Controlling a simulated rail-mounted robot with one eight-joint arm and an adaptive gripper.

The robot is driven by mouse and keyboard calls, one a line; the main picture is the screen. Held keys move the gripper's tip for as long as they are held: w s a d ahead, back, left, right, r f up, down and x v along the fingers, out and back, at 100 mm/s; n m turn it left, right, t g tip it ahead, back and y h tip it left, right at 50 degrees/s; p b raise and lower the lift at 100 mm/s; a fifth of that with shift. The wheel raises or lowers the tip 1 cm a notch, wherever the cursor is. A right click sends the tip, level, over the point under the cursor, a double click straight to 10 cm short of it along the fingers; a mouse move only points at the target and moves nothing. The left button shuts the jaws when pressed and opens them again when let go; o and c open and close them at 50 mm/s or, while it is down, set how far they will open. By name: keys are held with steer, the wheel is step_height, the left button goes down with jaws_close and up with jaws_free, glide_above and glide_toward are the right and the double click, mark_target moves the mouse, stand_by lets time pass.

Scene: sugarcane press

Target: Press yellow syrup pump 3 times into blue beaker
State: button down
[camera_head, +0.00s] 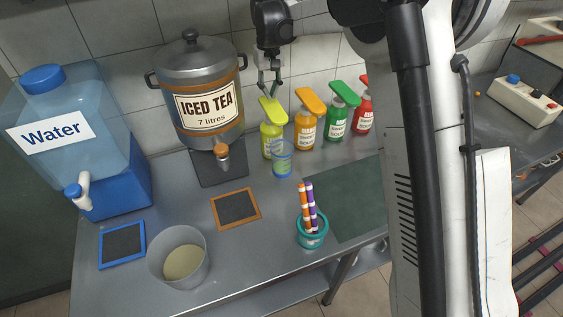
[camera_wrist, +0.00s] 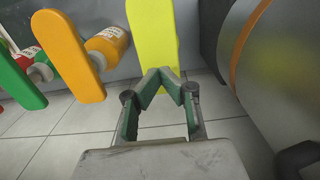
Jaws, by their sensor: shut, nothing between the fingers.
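The yellow syrup pump bottle (camera_head: 272,140) stands at the left end of the row of pump bottles against the wall. Its yellow pump head (camera_head: 272,110) also shows in the wrist view (camera_wrist: 152,32). My gripper (camera_head: 269,91) is shut and empty, with its fingertips just above or at the pump head; I cannot tell whether they touch. In the wrist view the gripper's tips (camera_wrist: 160,73) meet in front of the yellow head. The blue beaker (camera_head: 283,160), clear with a blue tint, stands upright just in front of the yellow bottle, below its pump head.
Orange (camera_head: 306,130), green (camera_head: 338,122) and red (camera_head: 363,117) pump bottles stand to the right. A large iced tea pot (camera_head: 199,75) is close on the left, with a water dispenser (camera_head: 75,140) beyond. A teal cup (camera_head: 312,238) holds striped sticks in front.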

mark_target(270, 104)
steer(key=shift+f, duration=0.25)
stand_by(0.4)
steer(key=shift+f+b, duration=1.75)
steer(key=shift+f, duration=0.65)
steer(key=shift+r, duration=0.15)
steer(key=shift+r+p, duration=1.15)
steer(key=shift+r, duration=1.35)
steer(key=shift+f, duration=0.2)
